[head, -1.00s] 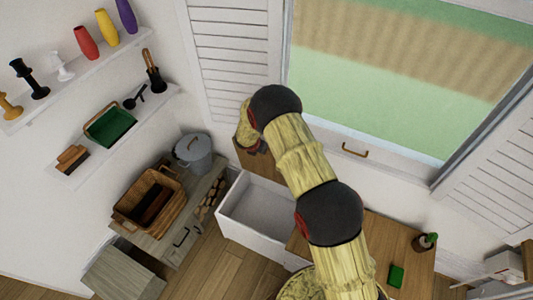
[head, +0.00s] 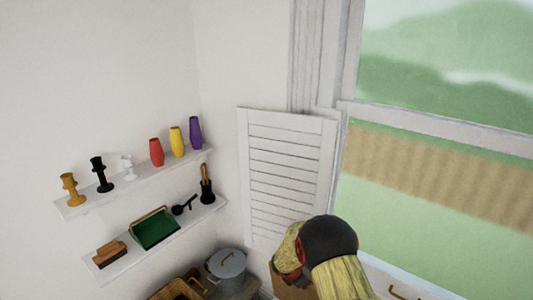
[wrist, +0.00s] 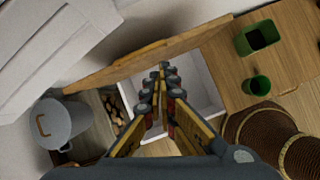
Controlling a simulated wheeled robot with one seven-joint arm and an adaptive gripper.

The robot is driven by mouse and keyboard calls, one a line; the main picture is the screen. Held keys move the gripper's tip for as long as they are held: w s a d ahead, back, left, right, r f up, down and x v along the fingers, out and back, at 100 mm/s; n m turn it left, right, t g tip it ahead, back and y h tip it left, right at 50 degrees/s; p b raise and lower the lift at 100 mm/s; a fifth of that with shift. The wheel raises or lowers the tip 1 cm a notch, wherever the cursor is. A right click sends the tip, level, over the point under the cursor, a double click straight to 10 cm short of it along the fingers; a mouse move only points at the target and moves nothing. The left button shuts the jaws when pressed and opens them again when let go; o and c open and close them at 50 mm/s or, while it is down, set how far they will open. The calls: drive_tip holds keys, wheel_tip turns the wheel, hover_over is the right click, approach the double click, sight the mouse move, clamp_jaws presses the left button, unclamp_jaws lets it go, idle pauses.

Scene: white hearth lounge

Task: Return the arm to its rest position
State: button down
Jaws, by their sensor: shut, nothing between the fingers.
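My gripper (wrist: 164,80) shows in the wrist view with its two dark and yellow fingers together and nothing between them. It is over an open white drawer or box (wrist: 196,86), apart from it as far as I can tell. In the head view my arm (head: 330,255) stands at the bottom, right of the middle, bent at a dark joint. The gripper itself cannot be made out there.
A grey lidded pot (head: 227,268) stands below the wall shelves, also seen in the wrist view (wrist: 62,122). A green container (wrist: 257,38) and green cup (wrist: 257,85) stand on a wooden top. A louvred shutter (head: 288,170) and window lie close behind my arm.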

drive_tip(key=s+d+r+m+y+b, duration=0.1)
drive_tip(key=s+r+m+b, duration=0.4)
drive_tip(key=s, duration=0.8)
drive_tip(key=s+d+r+m+t+y+b, duration=0.1)
drive_tip(key=s+r+m+y+b, duration=0.1)
drive_tip(key=s+r+m+b, duration=0.4)
drive_tip(key=s+r+m+y+b, duration=0.1)
drive_tip(key=s+r+m+b, duration=0.5)
drive_tip(key=s+r+m, duration=0.7)
drive_tip(key=s, duration=0.9)
drive_tip(key=shift+s+d+r+t+y, duration=0.2)
drive_tip(key=shift+d+r+t+y, duration=0.1)
drive_tip(key=shift+d+r+t, duration=0.1)
drive_tip(key=shift+d, duration=0.1)
